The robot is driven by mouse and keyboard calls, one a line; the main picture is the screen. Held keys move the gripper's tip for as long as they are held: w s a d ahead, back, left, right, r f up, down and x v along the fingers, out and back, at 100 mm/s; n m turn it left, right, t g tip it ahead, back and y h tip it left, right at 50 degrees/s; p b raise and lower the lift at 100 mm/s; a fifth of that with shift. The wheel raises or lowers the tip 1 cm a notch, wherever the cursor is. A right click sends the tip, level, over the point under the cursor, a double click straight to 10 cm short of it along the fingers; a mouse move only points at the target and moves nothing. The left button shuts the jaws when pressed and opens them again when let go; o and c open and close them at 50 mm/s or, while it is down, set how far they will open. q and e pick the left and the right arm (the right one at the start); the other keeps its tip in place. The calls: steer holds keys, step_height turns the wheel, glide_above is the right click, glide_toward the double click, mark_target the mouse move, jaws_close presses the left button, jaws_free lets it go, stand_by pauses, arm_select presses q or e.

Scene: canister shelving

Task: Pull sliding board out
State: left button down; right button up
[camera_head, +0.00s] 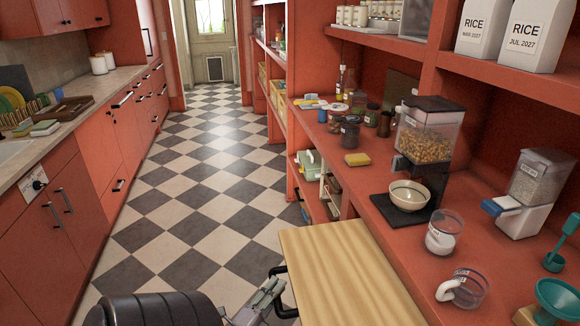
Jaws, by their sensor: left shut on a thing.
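The sliding board (345,270) is a pale wooden board that juts out of the red shelving into the aisle, below the counter. A black handle (279,302) is on its left front edge. My left gripper (273,287) is at the bottom of the view, beside the board's front edge, with its fingers shut on the handle. The fingers hide part of the grip. My right gripper is not in view.
The red counter (388,202) beside the board holds a cereal dispenser (425,135), a bowl (408,195), a glass jar (444,233) and a glass mug (463,288). Checkered floor (200,190) lies open left of the board. Cabinets (110,150) line the left side.

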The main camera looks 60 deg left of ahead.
arm_select(q)
steer(key=shift+s+a+f, duration=0.1)
steer(key=shift+s+f, duration=0.05)
steer(key=shift+s, duration=0.05)
steer(key=c, duration=1.6)
jaws_free()
steer(key=shift+s, duration=0.2)
steer(key=shift+o, duration=0.6)
steer(key=shift+w, duration=0.1)
steer(key=shift+w, duration=0.1)
steer(key=v, duration=1.2)
